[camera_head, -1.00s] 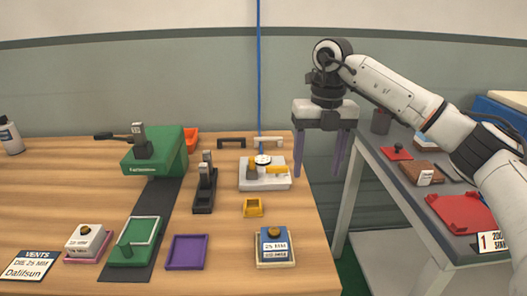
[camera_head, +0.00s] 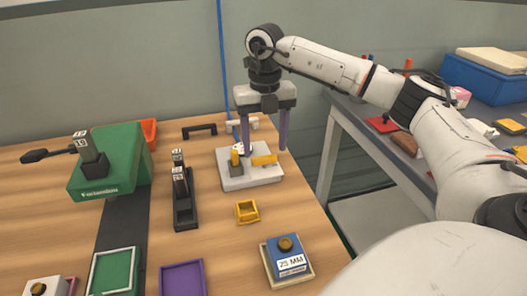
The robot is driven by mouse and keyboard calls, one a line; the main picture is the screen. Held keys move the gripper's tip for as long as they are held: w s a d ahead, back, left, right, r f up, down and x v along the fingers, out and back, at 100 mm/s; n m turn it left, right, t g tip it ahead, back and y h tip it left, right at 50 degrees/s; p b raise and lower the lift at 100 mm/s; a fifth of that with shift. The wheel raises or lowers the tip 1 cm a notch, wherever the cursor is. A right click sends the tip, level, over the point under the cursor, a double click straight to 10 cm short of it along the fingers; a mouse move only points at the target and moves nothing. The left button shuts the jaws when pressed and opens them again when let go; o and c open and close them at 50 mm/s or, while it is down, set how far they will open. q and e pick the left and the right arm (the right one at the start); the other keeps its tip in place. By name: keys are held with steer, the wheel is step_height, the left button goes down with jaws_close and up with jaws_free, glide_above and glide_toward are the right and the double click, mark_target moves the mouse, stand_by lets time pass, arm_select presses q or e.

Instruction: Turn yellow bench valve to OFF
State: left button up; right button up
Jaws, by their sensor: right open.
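The yellow bench valve (camera_head: 264,160) has a yellow lever lying sideways on a light grey base plate (camera_head: 250,181), toward the right end of the wooden bench. A dark grey and yellow block and a partly hidden round gauge stand at its left. My right gripper (camera_head: 263,148) points down over the valve with its two purple fingers spread apart and empty. One finger shows behind the left block and the other to the right, near the lever's end; whether either touches cannot be told. My left gripper is not in view.
A green press (camera_head: 108,170) stands at left, with a black stand (camera_head: 184,200) between it and the valve. A yellow tray (camera_head: 247,211), purple tray (camera_head: 182,278) and blue block (camera_head: 286,256) lie in front. A grey side table (camera_head: 375,140) is at right.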

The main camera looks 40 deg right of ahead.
mark_target(264, 160)
step_height(264, 160, down, 2)
steer(key=shift+f, duration=0.45)
steer(key=c, duration=0.8)
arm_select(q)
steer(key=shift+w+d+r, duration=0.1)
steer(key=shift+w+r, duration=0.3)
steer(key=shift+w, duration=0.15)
arm_select(e)
steer(key=shift+o, duration=0.2)
